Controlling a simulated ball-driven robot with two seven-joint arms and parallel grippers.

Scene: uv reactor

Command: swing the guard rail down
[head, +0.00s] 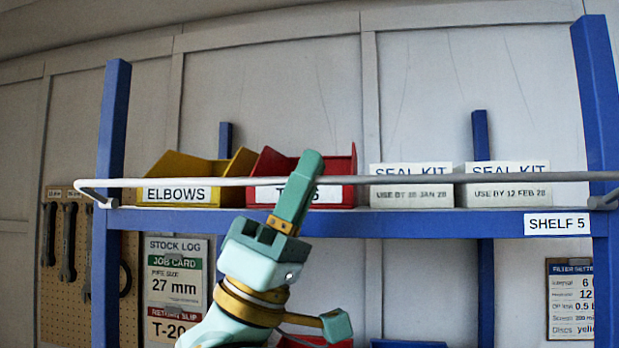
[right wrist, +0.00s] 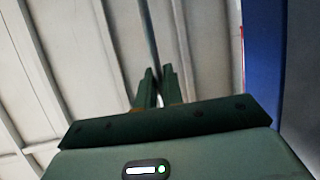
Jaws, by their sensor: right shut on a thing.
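The guard rail (head: 420,179) is a thin pale bar. It runs across the front of the upper shelf (head: 400,224), above its blue edge and in front of the bins, with bent ends at brackets on the left and right posts. My right gripper (head: 305,172) reaches up from below and is shut on the rail near its middle. The fingers hide a short piece of the bar. In the right wrist view, the rail (right wrist: 149,35) meets the nearly closed fingertips (right wrist: 157,72). My left gripper is not in view.
Behind the rail stand a yellow ELBOWS bin (head: 178,165), a red bin (head: 335,165) partly hidden by my gripper, and two SEAL KIT boxes (head: 411,195), (head: 505,195). Blue posts (head: 113,130), (head: 592,90) flank the shelf. A tool pegboard (head: 60,300) is at left.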

